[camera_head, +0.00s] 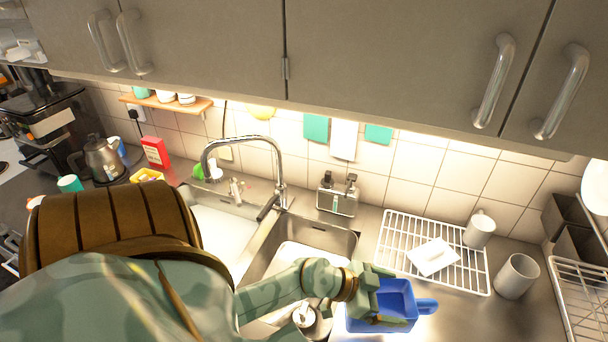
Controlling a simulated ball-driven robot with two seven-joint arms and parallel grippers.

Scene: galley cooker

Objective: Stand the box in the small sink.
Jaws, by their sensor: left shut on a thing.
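A blue open-topped box (396,292) with a handle on its right side is at the lower right of the head view, over the counter right of the sinks. My left gripper (378,298) is shut on the left part of this box and hides part of its wall. The smaller sink (342,243) is the right one of two steel basins, left of the box. My right gripper is not in view.
A larger sink (222,228) and a curved tap (281,172) are to the left. A soap caddy (337,201) stands behind the smaller sink.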

